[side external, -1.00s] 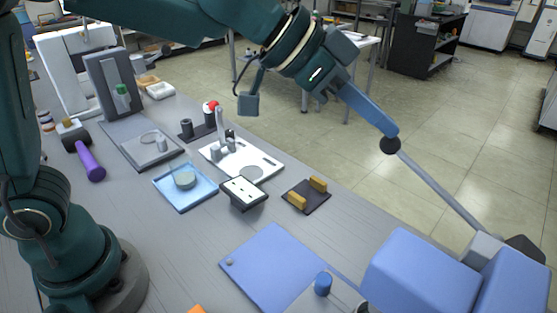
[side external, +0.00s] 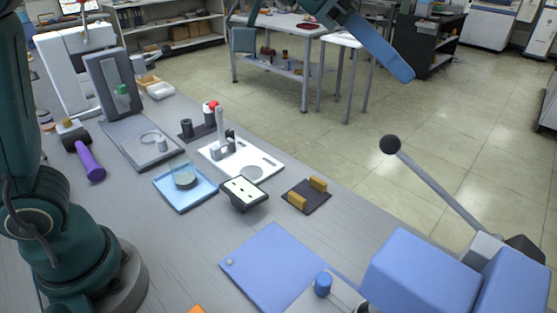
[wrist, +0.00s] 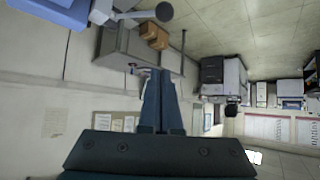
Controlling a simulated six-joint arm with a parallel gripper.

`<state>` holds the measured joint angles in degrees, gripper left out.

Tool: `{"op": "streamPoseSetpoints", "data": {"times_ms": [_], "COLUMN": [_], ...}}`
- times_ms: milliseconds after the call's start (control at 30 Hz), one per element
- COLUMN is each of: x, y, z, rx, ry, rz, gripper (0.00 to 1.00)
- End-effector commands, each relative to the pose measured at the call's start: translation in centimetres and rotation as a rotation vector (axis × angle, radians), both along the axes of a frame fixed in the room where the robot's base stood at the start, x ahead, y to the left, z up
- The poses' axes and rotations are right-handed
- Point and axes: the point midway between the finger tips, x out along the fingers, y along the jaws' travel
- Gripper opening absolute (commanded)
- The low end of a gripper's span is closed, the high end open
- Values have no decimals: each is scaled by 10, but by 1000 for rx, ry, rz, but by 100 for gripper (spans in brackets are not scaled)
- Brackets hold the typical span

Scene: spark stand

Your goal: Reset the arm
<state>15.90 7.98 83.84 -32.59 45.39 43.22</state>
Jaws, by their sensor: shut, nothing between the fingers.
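My gripper (side external: 398,68) is a blue piece high in the side view, above and apart from the black ball (side external: 390,145) on the grey lever of the blue machine (side external: 425,272). In the wrist view its two dark fingers (wrist: 160,92) lie together, shut and empty. That view faces the room's walls and floor. Part of my arm is cut off by the top edge of the side view.
The air around my gripper is clear.

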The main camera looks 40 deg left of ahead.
Motion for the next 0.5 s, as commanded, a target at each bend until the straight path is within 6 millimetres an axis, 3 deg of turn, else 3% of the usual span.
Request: {"op": "streamPoseSetpoints", "data": {"times_ms": [267,400,500], "x": [1,-12,-34], "y": [5,27,54], "z": [7,26,22], "rx": [-5,1,34], "ry": [-18,-69,-62], "rz": [13,56,122], "gripper": [0,0,0]}}
